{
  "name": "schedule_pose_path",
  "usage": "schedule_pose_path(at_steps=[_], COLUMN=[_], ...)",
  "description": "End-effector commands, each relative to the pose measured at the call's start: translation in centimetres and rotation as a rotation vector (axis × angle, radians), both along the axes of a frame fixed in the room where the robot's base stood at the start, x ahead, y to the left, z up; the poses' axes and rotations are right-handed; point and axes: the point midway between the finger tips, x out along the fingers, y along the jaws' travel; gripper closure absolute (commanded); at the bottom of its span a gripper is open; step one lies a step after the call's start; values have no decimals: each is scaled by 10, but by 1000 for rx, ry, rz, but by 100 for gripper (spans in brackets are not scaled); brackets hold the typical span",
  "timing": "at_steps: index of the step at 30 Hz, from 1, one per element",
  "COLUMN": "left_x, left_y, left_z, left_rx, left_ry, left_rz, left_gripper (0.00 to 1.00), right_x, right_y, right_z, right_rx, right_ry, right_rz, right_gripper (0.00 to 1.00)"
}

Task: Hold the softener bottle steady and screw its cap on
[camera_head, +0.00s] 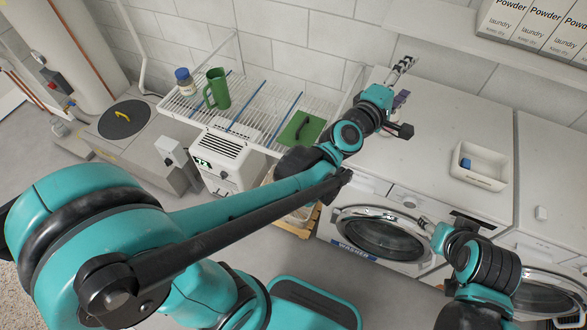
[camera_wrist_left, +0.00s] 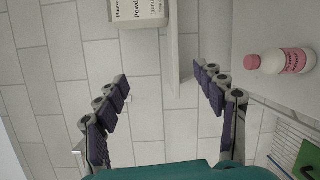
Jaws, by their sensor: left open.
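The softener bottle (camera_wrist_left: 284,61), white with a pink label, shows at the right of the left wrist view, on a pale surface. It is outside the jaws and apart from them. In the head view my left arm seems to cover most of it. My left gripper (camera_head: 403,65) is open and empty over the back of the washer top, near the wall; its two spread fingers also show in the left wrist view (camera_wrist_left: 163,105). My right gripper (camera_head: 428,224) is low in front of the washer; its jaws are too small to read. A small blue piece (camera_head: 465,163) lies in a white tray; I cannot tell whether it is the cap.
The white tray (camera_head: 481,181) stands on the washer top (camera_head: 450,125). A wire shelf (camera_head: 180,109) to the left holds a green mug (camera_head: 218,90), a blue-lidded jar (camera_head: 184,79) and a green board (camera_head: 303,130). Powder boxes (camera_head: 530,22) stand on a shelf above.

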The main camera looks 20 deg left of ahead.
Motion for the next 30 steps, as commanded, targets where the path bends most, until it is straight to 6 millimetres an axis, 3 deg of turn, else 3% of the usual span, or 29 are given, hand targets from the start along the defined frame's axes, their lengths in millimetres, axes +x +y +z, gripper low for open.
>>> schedule_pose_path(at_steps=[5,9,15,18,23,30], left_x=[-61,-116,-191,-216,-236,-238], left_y=[21,58,126,151,170,172], left_z=[-27,-73,-133,-149,-159,-160], left_rx=[558,981,1423,1542,1626,1634], left_ry=[12,94,278,353,412,419], left_rz=[-165,-302,-480,-540,-587,-593], left_gripper=[31,31,31,31,31,31], right_x=[0,0,0,0,0,0], right_y=[0,0,0,0,0,0], right_z=[0,0,0,0,0,0], right_rx=[0,0,0,0,0,0], right_ry=[0,0,0,0,0,0], right_rz=[0,0,0,0,0,0], right_gripper=[48,48,48,48,48,48])
